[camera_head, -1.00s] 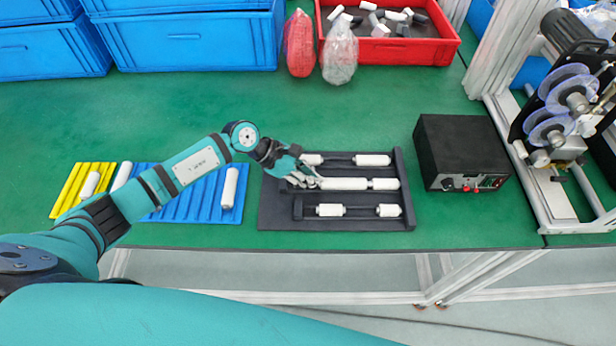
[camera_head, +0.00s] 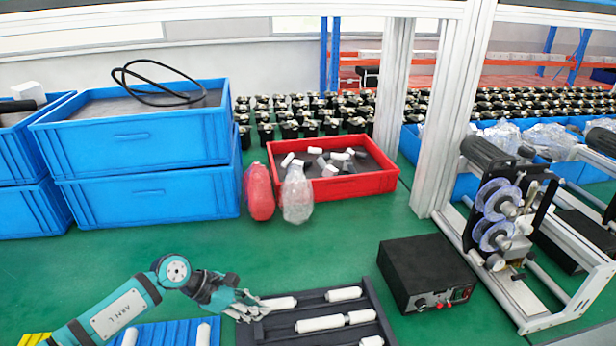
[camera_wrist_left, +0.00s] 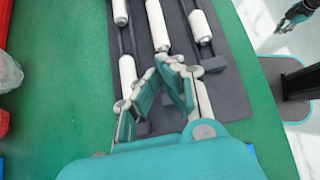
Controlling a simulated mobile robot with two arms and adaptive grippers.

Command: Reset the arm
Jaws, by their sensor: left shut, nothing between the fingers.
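My left gripper (camera_head: 262,307) is shut and empty. In the head view it is at the left edge of a dark tray (camera_head: 383,322), beside the far-left white roller (camera_head: 280,303). More white rollers (camera_head: 320,323) lie in rows on the tray. The left wrist view shows the gripper fingers (camera_wrist_left: 158,68) over the tray (camera_wrist_left: 232,98), with a white roller (camera_wrist_left: 127,75) close by. What looks like my right gripper (camera_wrist_left: 297,14) shows at the top right of the left wrist view; its fingers are too small to read.
Blue ridged tray (camera_head: 172,335) and yellow tray (camera_head: 36,340) are cut off at the bottom left. A black box (camera_head: 428,268) stands right of the dark tray. Behind are a red bin (camera_head: 350,184), bagged parts (camera_head: 297,195) and stacked blue crates (camera_head: 150,195). Green table between is clear.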

